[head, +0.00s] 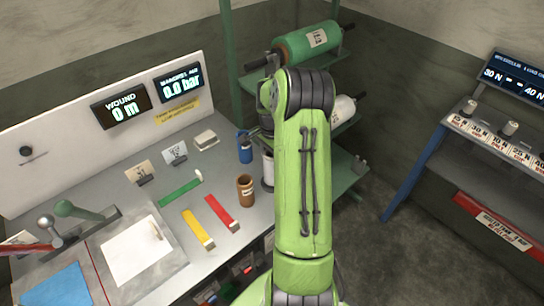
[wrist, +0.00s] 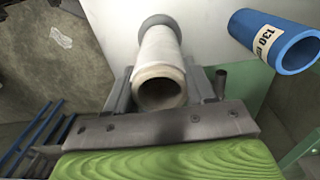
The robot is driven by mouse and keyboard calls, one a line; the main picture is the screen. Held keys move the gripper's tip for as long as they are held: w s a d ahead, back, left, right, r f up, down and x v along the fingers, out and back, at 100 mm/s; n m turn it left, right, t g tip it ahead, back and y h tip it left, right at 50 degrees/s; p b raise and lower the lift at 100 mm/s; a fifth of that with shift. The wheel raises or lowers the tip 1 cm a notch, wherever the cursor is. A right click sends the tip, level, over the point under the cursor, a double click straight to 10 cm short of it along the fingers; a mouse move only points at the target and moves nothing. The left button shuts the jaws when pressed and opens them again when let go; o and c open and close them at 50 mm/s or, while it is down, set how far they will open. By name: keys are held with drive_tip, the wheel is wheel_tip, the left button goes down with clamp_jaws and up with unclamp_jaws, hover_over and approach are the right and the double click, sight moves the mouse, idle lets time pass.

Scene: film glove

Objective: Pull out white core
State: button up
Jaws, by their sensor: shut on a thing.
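The white core (wrist: 160,60) is a pale hollow tube in the wrist view, its open end facing the camera. A grey round flange (wrist: 164,20) is at its far end. My gripper (wrist: 165,82) has a grey finger on each side of the tube and is shut on it. My arm hides part of this area, and the gripper's grip is not clear there.
A blue core (wrist: 275,42) with a label is close beside the white one; it also shows in the head view (head: 245,151). A brown pot-like cylinder (head: 246,190) stands on the bench nearby. A green rack (head: 345,125) with rolls is behind my arm.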

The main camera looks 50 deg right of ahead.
wheel_tip(320, 180, up, 12)
drive_tip(key=p, duration=0.8)
drive_tip(key=shift+f, duration=0.15)
idle(1.2)
